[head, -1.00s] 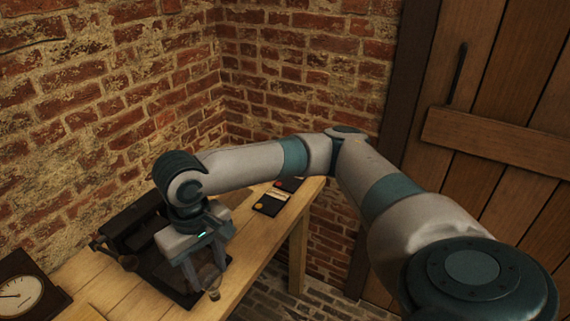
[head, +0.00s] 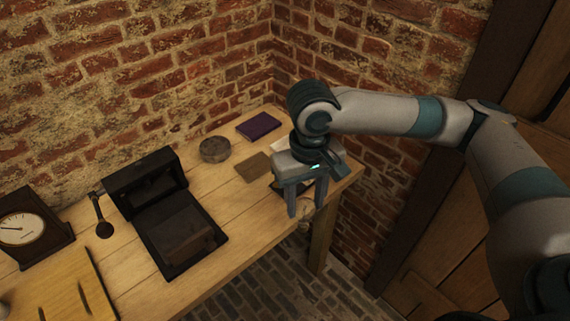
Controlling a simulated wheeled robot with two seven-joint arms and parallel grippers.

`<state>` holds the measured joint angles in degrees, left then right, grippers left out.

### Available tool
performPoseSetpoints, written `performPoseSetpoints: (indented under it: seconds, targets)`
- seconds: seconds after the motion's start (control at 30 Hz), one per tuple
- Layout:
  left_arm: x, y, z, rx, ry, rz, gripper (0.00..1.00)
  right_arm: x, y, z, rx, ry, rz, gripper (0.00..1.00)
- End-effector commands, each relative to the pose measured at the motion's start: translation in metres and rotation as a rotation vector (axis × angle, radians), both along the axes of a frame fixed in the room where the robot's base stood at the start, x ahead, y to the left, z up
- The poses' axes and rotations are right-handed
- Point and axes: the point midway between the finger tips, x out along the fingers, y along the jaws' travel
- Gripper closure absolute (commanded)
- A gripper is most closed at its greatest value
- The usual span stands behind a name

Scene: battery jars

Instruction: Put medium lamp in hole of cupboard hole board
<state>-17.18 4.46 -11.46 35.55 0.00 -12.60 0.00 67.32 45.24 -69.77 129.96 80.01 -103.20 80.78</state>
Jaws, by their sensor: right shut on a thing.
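My right gripper (head: 306,211) is over the right front edge of the wooden table, pointing down. It is shut on a small, clear, rounded glass thing, which looks like the lamp (head: 305,228). The lamp hangs just below the fingertips and is hard to make out; its size cannot be judged. My left gripper is not in view. I cannot identify the cupboard hole board. A pale wooden board with dark slots (head: 62,287) lies at the lower left, but I cannot tell whether it is part of it.
On the table (head: 240,222) stand a black box with a raised back (head: 146,184), a clock (head: 28,228), a round tin (head: 214,149), a purple book (head: 259,127) and a brown card (head: 252,167). Brick walls stand behind; a plank door (head: 440,255) is at the right.

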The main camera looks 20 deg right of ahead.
Motion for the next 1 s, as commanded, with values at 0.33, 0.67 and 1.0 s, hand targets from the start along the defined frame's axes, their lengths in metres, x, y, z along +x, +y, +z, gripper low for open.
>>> performPoseSetpoints:
  seconds: [0.33,0.67,1.0]
  targets:
    - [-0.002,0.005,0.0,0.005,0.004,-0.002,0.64,0.0,0.0,0.0,0.0,0.0,0.0,0.86]
    - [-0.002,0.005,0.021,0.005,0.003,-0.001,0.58,0.021,0.004,0.01,0.0,0.002,-0.064,0.86]
    - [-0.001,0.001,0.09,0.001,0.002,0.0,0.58,0.097,0.0,0.024,-0.001,0.006,-0.325,0.86]
